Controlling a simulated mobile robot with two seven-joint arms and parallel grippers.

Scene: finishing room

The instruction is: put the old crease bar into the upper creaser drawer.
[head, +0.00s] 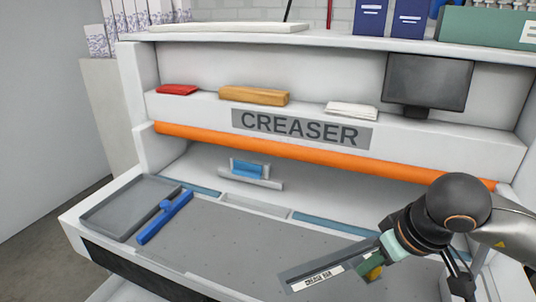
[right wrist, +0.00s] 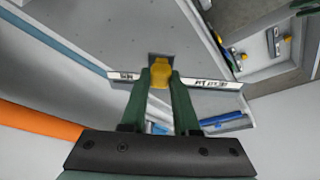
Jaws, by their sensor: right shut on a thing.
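The crease bar (head: 318,278) is a grey strip with a white printed label and a yellow grip. My right gripper (head: 370,264) is shut on the yellow grip (right wrist: 160,74) and holds the bar over the right part of the creaser's grey bed. In the right wrist view the green fingers close on this grip, and the bar (right wrist: 215,83) reaches out to both sides, partly hidden by them. Open drawer-like compartments (right wrist: 265,70) with yellow-gripped pieces show at the upper right there; which one is the upper drawer I cannot tell. My left gripper is out of view.
The creaser's bed (head: 230,237) is mostly clear. A blue tool (head: 165,217) lies beside a grey tray (head: 125,205) at left. A blue block sits in a holder (head: 255,182) at the back. An orange bar (head: 300,151) spans the machine. A monitor (head: 425,82) stands above.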

